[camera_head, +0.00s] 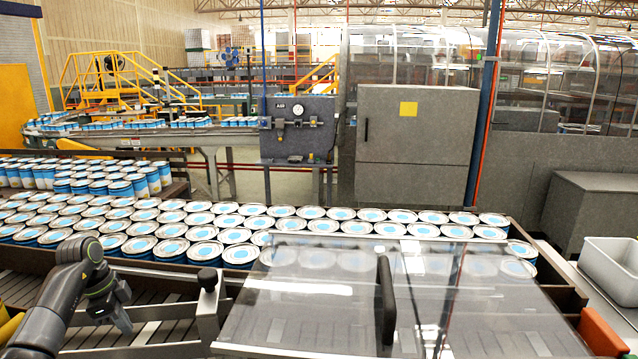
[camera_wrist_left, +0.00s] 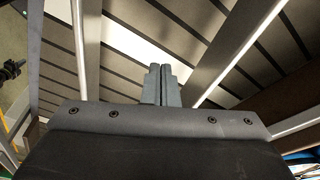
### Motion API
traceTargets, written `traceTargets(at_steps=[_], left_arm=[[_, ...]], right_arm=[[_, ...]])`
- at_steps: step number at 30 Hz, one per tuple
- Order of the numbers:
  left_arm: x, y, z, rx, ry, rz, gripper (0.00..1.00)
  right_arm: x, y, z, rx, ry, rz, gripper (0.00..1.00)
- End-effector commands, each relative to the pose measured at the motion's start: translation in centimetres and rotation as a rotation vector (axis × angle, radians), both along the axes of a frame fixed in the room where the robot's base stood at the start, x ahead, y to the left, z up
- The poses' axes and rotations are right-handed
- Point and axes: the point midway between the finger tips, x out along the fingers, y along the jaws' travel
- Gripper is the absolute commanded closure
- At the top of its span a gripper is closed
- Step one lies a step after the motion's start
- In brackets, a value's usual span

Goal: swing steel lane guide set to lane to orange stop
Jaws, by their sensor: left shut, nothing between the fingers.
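My left gripper (camera_head: 124,328) reaches down over the slatted roller bed at the lower left. Its fingers are shut and empty, and they also show together in the left wrist view (camera_wrist_left: 161,84). A steel bar (camera_head: 150,333), which looks like the lane guide, lies beside and under the gripper, running toward an upright steel bracket with a black knob (camera_head: 207,279). In the wrist view, a long steel rail (camera_wrist_left: 235,55) runs right of the fingers; I cannot tell whether they touch it. An orange block (camera_head: 602,333) sits at the lower right corner; I cannot tell whether it is the stop. My right gripper is not in view.
Rows of blue-and-white cans (camera_head: 170,231) fill the conveyor behind the bed. A clear hinged cover (camera_head: 330,300) with a black handle (camera_head: 386,300) spans the middle and right. A grey bin (camera_head: 612,265) stands at the right. A yellow part (camera_head: 9,325) shows at the left edge.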

Motion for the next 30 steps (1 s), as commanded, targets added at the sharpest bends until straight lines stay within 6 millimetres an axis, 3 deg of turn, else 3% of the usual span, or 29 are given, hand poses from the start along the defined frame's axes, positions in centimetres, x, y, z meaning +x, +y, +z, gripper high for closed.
traceTargets(at_steps=[24, 30], left_arm=[[0.0, 0.0, 8.6, 0.000, 0.000, 0.001, 1.00], [0.1, 0.0, 10.3, 0.000, -0.002, -0.001, 1.00]], right_arm=[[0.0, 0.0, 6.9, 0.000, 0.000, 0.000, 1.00], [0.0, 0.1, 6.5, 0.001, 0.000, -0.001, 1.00]])
